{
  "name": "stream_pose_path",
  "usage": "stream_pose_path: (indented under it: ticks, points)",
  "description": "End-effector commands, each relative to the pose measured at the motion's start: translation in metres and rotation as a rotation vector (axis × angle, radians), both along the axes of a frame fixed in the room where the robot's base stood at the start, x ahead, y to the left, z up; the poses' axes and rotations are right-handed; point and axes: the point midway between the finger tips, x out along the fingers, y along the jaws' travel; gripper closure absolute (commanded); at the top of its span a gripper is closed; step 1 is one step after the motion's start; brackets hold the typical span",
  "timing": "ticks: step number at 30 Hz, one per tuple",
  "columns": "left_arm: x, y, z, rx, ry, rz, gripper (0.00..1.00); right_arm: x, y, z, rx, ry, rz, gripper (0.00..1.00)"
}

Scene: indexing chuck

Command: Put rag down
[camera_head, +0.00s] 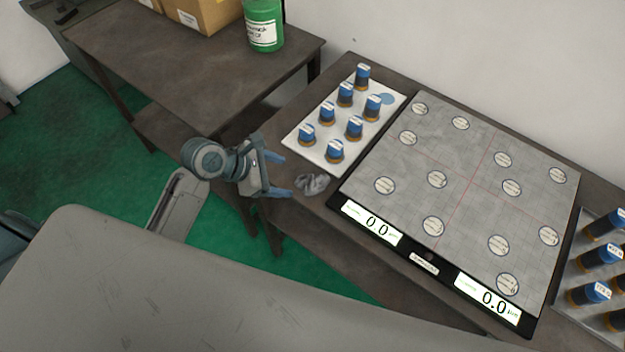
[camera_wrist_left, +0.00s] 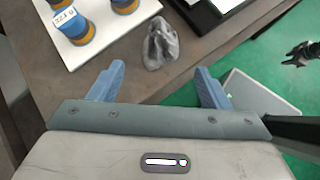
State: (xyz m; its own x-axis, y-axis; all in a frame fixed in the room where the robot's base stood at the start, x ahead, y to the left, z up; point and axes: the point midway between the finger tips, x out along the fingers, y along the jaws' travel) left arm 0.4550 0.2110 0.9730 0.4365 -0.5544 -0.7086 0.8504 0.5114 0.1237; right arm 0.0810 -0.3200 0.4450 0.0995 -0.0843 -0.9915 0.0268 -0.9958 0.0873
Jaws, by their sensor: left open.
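A crumpled grey rag (camera_head: 312,184) lies on the brown table between the white tray and the black-framed plate. My left gripper (camera_head: 280,175) is open and empty, just to the left of the rag in the head view. In the left wrist view the rag (camera_wrist_left: 160,44) lies beyond the open blue fingertips of my left gripper (camera_wrist_left: 160,82), apart from them. My right gripper cannot be made out in the head view.
A white tray (camera_head: 292,140) with several blue-and-orange cylinders stands behind the rag. A grey plate (camera_head: 460,165) with two displays and round marked spots fills the table's middle. Another tray (camera_head: 570,300) of cylinders is at the right. A green container (camera_head: 263,25) stands on a second table.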

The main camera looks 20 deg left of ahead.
Motion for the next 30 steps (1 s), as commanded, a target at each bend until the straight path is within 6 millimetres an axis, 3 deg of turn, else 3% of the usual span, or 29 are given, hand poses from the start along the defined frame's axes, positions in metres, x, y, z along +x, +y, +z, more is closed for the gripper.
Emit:
stream_pose_path:
  ticks: [3, 7, 15, 22, 30]
  points:
    - [0.005, -0.003, 0.011, -0.076, 0.053, 0.062, 0.29, 0.0, 0.002, 0.001, 0.002, 0.0, -0.001, 0.64]
    - [0.01, -0.007, 0.011, -0.111, 0.079, 0.09, 0.29, 0.001, 0.007, 0.002, 0.007, -0.001, -0.002, 0.64]
    - [0.025, -0.029, -0.012, -0.113, 0.08, 0.092, 0.29, 0.001, 0.019, 0.008, 0.021, -0.001, -0.006, 0.64]
    - [0.032, -0.038, -0.024, -0.109, 0.079, 0.091, 0.29, 0.001, 0.014, 0.011, 0.015, -0.002, -0.004, 0.64]
    - [0.045, -0.06, -0.048, -0.111, 0.082, 0.09, 0.29, 0.001, 0.009, 0.03, 0.009, -0.002, -0.003, 0.64]
